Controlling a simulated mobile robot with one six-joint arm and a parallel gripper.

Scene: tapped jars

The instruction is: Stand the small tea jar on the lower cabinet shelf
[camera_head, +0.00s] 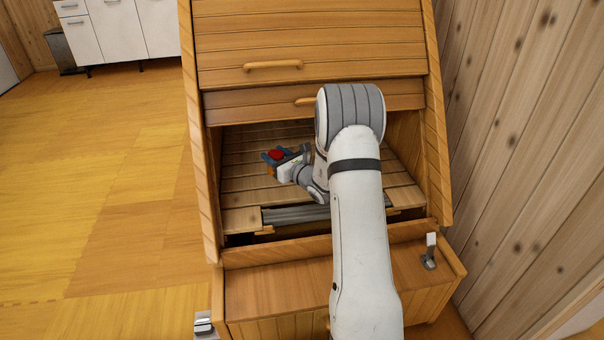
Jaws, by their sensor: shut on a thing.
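My gripper (272,158) reaches into the open cabinet (432,190) from the right, low over its slatted shelf (241,188). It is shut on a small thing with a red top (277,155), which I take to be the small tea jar.
Wooden flaps with handles (273,65) stand above the opening. A grey strip (296,214) lies at the shelf's front, above a pulled-out drawer or ledge (270,285). The shelf's left part is bare. A plank wall (520,130) stands close on the right.

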